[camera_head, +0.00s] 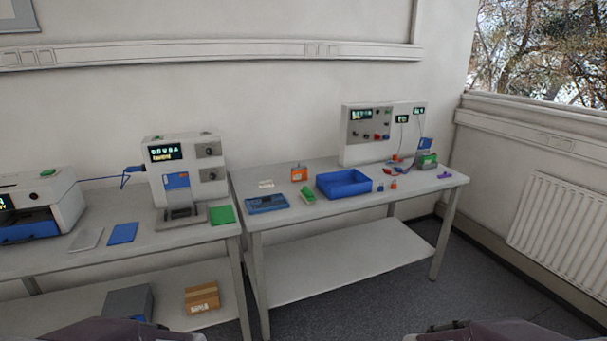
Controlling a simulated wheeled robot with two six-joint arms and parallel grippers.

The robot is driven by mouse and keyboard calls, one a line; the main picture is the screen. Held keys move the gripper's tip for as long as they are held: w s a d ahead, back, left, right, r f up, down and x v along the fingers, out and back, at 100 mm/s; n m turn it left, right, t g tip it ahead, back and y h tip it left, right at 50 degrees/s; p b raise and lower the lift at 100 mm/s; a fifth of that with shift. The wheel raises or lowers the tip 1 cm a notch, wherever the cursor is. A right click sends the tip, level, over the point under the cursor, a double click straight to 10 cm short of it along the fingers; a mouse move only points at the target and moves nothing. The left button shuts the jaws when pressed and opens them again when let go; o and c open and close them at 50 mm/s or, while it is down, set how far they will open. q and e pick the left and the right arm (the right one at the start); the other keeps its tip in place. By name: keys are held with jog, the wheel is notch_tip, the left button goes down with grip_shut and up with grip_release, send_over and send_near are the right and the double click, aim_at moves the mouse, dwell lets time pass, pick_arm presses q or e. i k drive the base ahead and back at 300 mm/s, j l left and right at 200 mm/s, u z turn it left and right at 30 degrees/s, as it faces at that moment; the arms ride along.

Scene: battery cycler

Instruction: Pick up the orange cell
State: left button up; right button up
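An orange block (299,174), which looks like the orange cell, stands upright near the back left of the right-hand table (300,222). It has a dark top, and its details are too small to make out. It stands between a small white item (266,184) and a blue tray. Only purple-grey parts of my two arms show at the bottom edge, far from the table. Neither gripper's fingers are in view.
The blue tray (344,191) lies right of the orange block, a green block (308,194) in front, and a dark blue device (267,204) front left. A white cycler (367,134) stands behind. The left bench (65,264) holds other machines.

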aim_at(298, 176)
jog(key=i+z, duration=0.2)
jog(key=i, duration=0.3)
jog(key=i+j+z, duration=0.2)
jog(key=i, duration=0.3)
jog(key=i+j+z, duration=0.2)
jog(key=i, duration=0.3)
jog(key=i+j+z, duration=0.2)
jog(key=i+j, duration=0.15)
jog(key=i, duration=0.15)
jog(key=i+j+z, duration=0.1)
jog(key=i, duration=0.35)
jog(key=i+j+z, duration=0.1)
jog(key=i, duration=0.35)
jog(key=j, duration=0.1)
